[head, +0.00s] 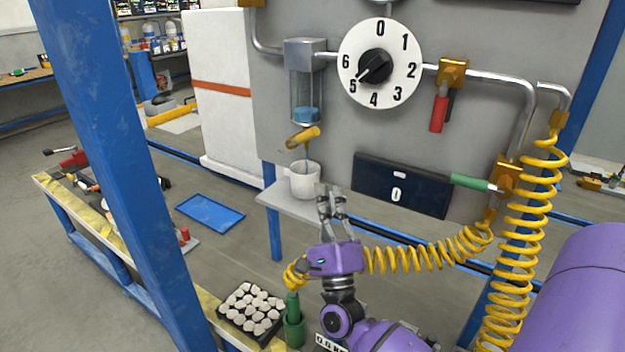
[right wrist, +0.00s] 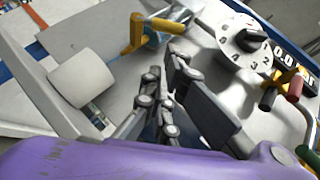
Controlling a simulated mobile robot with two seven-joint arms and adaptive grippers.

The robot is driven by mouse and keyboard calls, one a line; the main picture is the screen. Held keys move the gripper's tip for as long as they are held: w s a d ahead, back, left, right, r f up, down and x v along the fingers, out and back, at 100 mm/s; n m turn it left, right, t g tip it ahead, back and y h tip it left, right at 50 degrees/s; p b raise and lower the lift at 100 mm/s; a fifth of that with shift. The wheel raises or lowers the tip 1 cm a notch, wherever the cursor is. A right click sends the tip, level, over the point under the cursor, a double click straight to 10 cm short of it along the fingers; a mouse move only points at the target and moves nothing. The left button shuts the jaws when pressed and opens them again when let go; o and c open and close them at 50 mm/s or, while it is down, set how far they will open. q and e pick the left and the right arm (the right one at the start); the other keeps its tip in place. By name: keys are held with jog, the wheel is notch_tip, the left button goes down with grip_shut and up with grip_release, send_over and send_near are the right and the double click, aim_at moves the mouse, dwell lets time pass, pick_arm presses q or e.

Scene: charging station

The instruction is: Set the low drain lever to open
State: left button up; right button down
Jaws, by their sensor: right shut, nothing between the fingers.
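A yellow lever (head: 303,137) sits low under a glass cylinder with blue liquid (head: 306,112); it fits the low drain lever. In the head view it slants, its right end higher. It also shows in the right wrist view (right wrist: 136,34), ahead of my fingers and apart from them. A white cup (head: 305,181) stands below it on a small grey shelf (head: 276,196). My right gripper (head: 332,194) is shut and empty, pointing up in front of the cup's right side, below the lever. In the wrist view the fingers (right wrist: 166,82) touch nothing visible. My left gripper is out of view.
A numbered dial (head: 352,92), a red-handled valve (head: 438,113), a green-handled valve (head: 470,183) and a dark display (head: 376,191) are on the grey panel. Yellow coiled hoses (head: 535,215) hang at the right. A blue post (head: 105,130) crosses the left.

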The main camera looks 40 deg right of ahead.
aim_at(307, 135)
pick_arm(q)
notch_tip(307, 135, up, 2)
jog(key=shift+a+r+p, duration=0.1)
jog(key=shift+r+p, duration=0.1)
jog(key=shift+p, duration=1)
pick_arm(e)
jog(key=x, duration=0.8)
jog(key=shift+w+d+r, duration=0.2)
jog(key=shift+r, duration=0.05)
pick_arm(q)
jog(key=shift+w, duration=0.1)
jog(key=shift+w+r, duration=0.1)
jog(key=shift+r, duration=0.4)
pick_arm(e)
jog(key=shift+r, duration=0.35)
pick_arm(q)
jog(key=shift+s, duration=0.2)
pick_arm(e)
jog(key=shift+r, duration=0.1)
